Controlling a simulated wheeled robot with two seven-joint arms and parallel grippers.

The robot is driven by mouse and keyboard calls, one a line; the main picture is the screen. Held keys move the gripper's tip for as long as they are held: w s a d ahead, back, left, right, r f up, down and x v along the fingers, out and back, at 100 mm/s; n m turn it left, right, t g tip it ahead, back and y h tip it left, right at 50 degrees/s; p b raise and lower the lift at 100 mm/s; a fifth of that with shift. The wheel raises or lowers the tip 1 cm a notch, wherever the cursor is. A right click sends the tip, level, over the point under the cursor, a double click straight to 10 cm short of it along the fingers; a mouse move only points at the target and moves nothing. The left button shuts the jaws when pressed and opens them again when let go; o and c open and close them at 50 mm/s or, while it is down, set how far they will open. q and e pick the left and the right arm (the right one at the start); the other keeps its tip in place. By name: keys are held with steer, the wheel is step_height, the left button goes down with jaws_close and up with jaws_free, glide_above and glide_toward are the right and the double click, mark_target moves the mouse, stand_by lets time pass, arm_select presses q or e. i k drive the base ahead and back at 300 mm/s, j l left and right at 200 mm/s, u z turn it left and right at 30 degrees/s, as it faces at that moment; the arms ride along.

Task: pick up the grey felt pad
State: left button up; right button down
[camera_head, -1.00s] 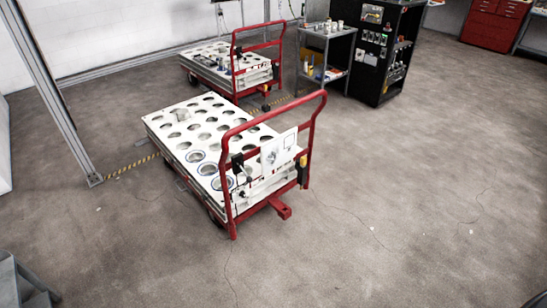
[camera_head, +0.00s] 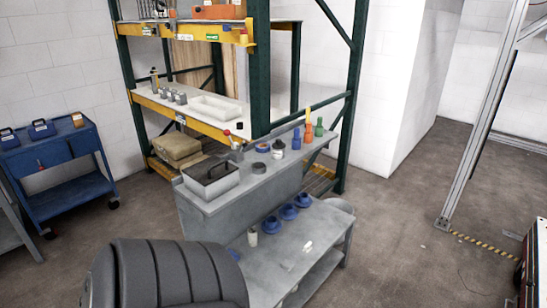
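I cannot make out a grey felt pad for certain in the head view. A grey two-level workbench (camera_head: 283,262) stands in the lower middle. A small pale flat piece (camera_head: 308,247) lies on its lower top, too small to identify. Beside it on the same top are a small whitish cup (camera_head: 252,236) and several blue round parts (camera_head: 288,211). A grey open bin with a dark handle (camera_head: 211,178) sits on the raised shelf, its inside partly hidden. Neither of my grippers is in view.
A dark ribbed padded shape (camera_head: 165,275) blocks the near front of the bench. A green and yellow rack (camera_head: 258,70) stands behind. A blue cart (camera_head: 62,165) is at left. Orange, blue and green bottles line the bench shelf. Floor (camera_head: 395,235) right of the bench is clear.

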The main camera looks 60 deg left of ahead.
mark_target(287, 265)
steer(key=u, duration=1.75)
steer(key=i+l+u, duration=0.1)
steer(key=l+u, duration=0.15)
steer(key=l, duration=0.75)
steer(key=l+u, duration=0.3)
steer(key=l, duration=0.65)
